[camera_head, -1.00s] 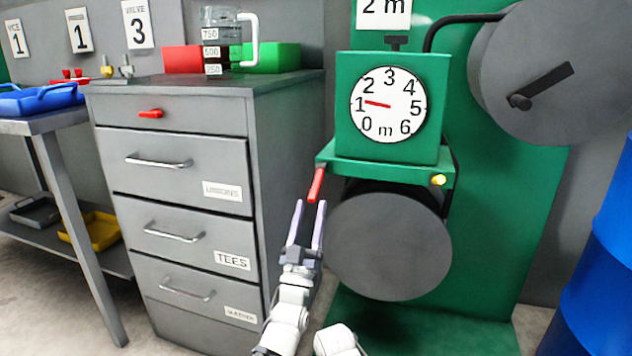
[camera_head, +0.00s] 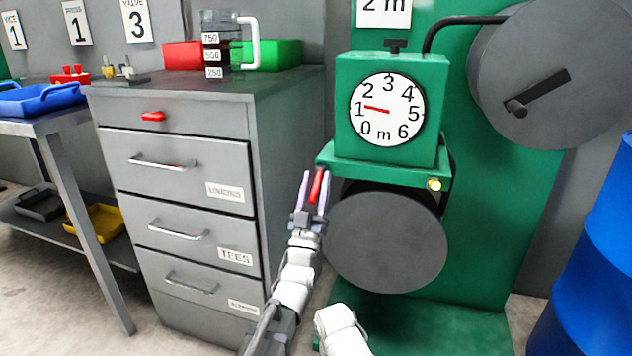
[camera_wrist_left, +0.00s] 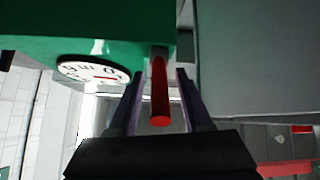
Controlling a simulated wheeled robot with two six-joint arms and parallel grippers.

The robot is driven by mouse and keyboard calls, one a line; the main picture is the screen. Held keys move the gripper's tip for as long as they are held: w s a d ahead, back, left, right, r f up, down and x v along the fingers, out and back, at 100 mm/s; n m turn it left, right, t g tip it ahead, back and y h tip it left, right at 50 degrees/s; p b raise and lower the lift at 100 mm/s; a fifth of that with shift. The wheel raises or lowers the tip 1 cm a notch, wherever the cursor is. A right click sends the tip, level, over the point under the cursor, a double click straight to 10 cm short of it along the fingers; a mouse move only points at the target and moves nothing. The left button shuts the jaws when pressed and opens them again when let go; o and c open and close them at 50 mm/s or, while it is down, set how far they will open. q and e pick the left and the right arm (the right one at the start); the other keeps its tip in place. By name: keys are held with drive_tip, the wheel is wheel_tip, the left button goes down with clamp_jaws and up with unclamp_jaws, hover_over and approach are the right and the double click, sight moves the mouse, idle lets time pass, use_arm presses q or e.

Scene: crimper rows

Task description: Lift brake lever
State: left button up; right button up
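The red brake lever (camera_head: 316,186) sticks out from the left side of the green gauge machine (camera_head: 342,100) and slopes down toward me. My left gripper (camera_head: 315,185) is open, with one finger on each side of the lever. In the left wrist view the lever (camera_wrist_left: 160,95) lies between the two fingers (camera_wrist_left: 157,100), with a gap visible at least on its left; whether it touches the right finger is hard to tell. The dial (camera_head: 387,109) has its red needle close to 1. My right gripper is not in view; only a white part of my right arm shows at the bottom.
A grey drawer cabinet (camera_head: 180,170) stands close to the left of my left arm. A dark reel disc (camera_head: 386,243) is just right of it, below the gauge. A blue barrel (camera_head: 600,260) stands at the far right.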

use_arm(q)
clamp_jaws()
idle(1.2)
